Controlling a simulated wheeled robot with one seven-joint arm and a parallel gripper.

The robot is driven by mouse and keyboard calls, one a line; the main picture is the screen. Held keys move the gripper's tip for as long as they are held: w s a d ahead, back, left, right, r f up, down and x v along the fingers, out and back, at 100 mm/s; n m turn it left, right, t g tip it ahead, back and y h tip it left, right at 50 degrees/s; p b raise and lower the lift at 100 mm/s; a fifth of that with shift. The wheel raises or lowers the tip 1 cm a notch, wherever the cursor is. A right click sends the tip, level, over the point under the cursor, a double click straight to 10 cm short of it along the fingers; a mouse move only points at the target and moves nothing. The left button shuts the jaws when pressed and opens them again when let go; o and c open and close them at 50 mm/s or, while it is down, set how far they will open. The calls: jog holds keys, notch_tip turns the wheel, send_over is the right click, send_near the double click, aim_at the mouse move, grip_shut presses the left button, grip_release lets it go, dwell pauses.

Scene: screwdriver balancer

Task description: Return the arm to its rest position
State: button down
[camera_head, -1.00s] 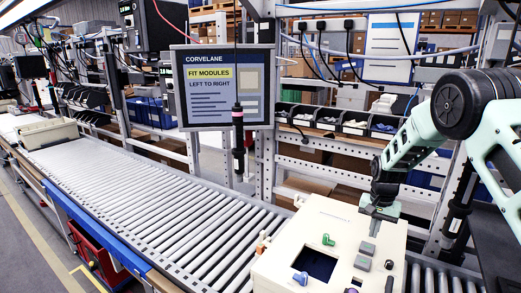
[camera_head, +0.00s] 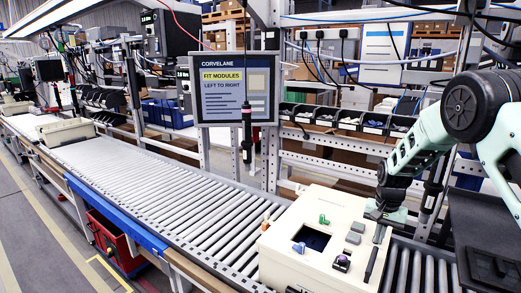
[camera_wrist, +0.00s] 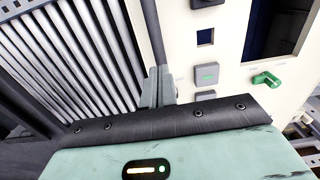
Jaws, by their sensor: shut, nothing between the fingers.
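My gripper (camera_head: 378,234) is shut and empty. It points down at the right back part of a cream box (camera_head: 283,236) on the roller conveyor. In the wrist view its grey fingers (camera_wrist: 158,88) are together beside the box's edge, with rollers on the other side. I cannot tell whether they touch the box. My arm reaches in from the right, bent at the elbow. A power screwdriver (camera_head: 247,128) hangs upright on a cable in front of the screen, well left of my gripper.
A screen (camera_head: 235,88) stands behind. The roller conveyor (camera_head: 180,190) is clear to the left, up to a cream tray (camera_head: 66,132).

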jog(key=s+a+r+n+y+b, duration=0.1)
jog(key=s+a+r+n+b, duration=0.25)
jog(key=s+a, duration=0.6)
jog(key=s+a+r+n+b, duration=0.2)
jog(key=s+a+r+n, duration=0.2)
jog(key=s+a, duration=0.6)
jog(key=s+a+n+b, duration=0.2)
jog(key=s+n, duration=0.5)
jog(key=s, duration=1.3)
jog(key=shift+f+h+b, duration=0.2)
jog(key=shift+h+b, duration=0.1)
jog(key=shift+b, duration=0.35)
jog(key=shift+s, duration=0.1)
